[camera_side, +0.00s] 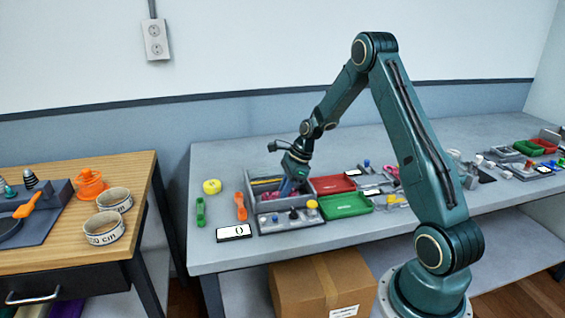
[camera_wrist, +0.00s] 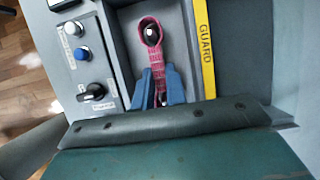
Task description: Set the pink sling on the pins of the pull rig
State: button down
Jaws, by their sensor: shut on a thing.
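The pink sling (camera_wrist: 152,52) lies in the grey bay of the pull rig (camera_wrist: 118,50) in the wrist view. Its far loop shows around a dark, shiny pin (camera_wrist: 151,33); I cannot tell how far down the pin it sits. My gripper (camera_wrist: 159,88), with blue fingers, is shut on the sling's near part, inside the bay. The sling's near end and any second pin are hidden by my gripper.
A yellow GUARD strip (camera_wrist: 207,45) runs along the bay's right side. A panel with a blue button (camera_wrist: 82,54) and a black knob (camera_wrist: 92,92) is on the left. In the side view, red (camera_side: 333,184) and green (camera_side: 346,205) trays stand right of the rig.

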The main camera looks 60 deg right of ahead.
jog(key=shift+f, duration=0.1)
jog(key=c, duration=1)
grip_release()
jog(key=shift+o, duration=0.3)
jog(key=shift+r, duration=3.05)
